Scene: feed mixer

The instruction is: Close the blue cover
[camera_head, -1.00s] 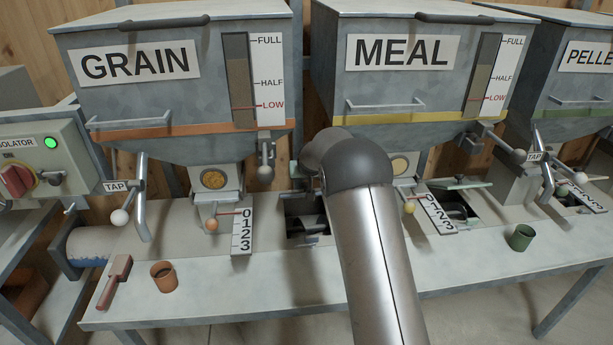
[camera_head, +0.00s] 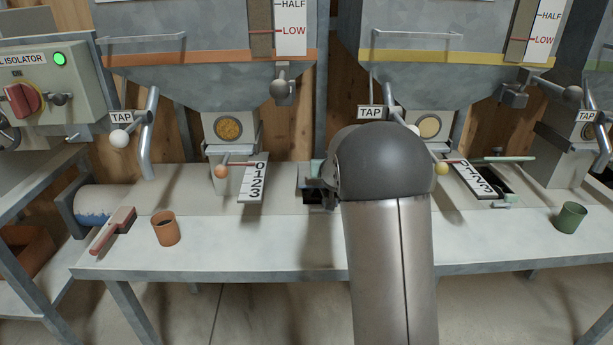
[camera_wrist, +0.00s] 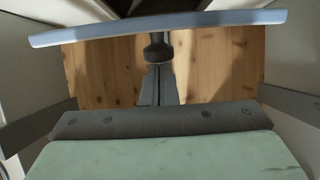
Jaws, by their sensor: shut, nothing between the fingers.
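The blue cover (camera_wrist: 160,28) shows in the wrist view as a pale blue, nearly edge-on bar across the top. My gripper (camera_wrist: 158,48) is shut and empty, its fingers together in the middle of that view. The fingertips are just below the bar's lower edge. I cannot tell whether they touch it. I cannot make out the blue cover clearly there.
Hoppers hang above the bench (camera_head: 260,261). The orange cup (camera_head: 165,229), a red-handled brush (camera_head: 114,230) and the green cup (camera_head: 570,219) stand or lie near its front. Numbered scales (camera_head: 252,182) and tap levers (camera_head: 147,130) project nearby. A green-edged cover (camera_head: 497,159) stands by the right opening.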

